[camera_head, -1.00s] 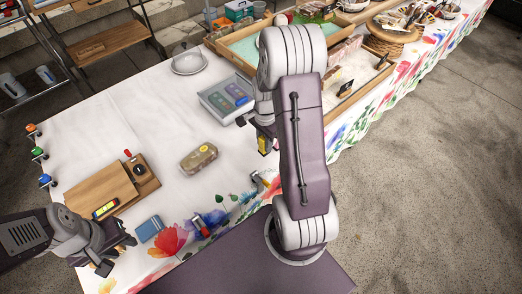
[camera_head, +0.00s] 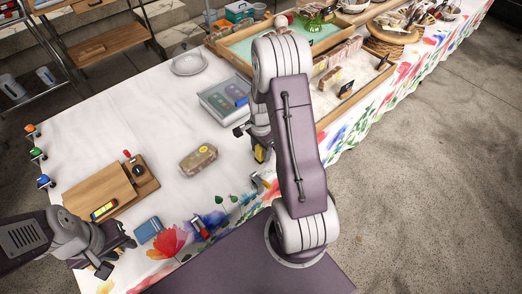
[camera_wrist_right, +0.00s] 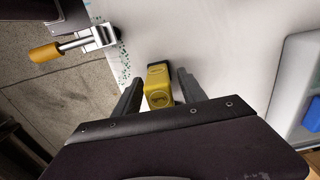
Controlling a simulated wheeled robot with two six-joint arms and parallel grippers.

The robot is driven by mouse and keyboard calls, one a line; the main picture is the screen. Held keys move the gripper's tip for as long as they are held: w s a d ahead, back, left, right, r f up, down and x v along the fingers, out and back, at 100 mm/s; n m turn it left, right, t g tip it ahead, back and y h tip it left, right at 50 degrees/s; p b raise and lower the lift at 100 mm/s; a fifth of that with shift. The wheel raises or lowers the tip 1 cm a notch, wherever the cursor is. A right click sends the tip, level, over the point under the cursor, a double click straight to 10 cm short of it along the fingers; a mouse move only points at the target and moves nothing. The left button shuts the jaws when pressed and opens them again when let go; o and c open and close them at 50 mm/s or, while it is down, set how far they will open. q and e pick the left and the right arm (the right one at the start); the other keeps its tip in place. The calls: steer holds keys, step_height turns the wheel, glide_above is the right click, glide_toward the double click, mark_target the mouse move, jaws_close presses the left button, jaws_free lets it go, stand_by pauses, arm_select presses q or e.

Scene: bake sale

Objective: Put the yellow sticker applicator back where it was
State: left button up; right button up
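The yellow sticker applicator (camera_wrist_right: 159,90) stands between the fingers of my right gripper (camera_wrist_right: 158,85) in the right wrist view. Narrow gaps show between it and both fingers, so the gripper looks open around it. In the head view the applicator (camera_head: 260,155) is partly hidden under my right gripper (camera_head: 255,145), just in front of the grey tray (camera_head: 213,107). Its contact with the table is hidden. My left gripper (camera_head: 118,258) is at the table's front left, with its fingers apart and nothing visible between them.
A wooden board (camera_head: 95,193) with a yellow and black item is on the left. A blue box (camera_head: 148,229) and a red and blue item (camera_head: 200,226) lie near the front. An orange-handled clamp (camera_wrist_right: 45,53) grips the table edge.

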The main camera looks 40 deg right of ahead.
steer(key=shift+r, duration=0.4)
step_height(320, 180, up, 12)
steer(key=shift+f+p, duration=0.2)
steer(key=shift+p, duration=0.85)
steer(key=s+a+r+n+p, duration=0.1)
steer(key=s+a+n, duration=0.3)
steer(key=a+n, duration=0.3)
steer(key=s+a+r+n+t+p, duration=0.1)
steer(key=s+a+n, duration=0.4)
steer(key=n, duration=0.4)
steer(key=shift+a+r+n+p, duration=0.4)
steer(key=shift+a, duration=0.5)
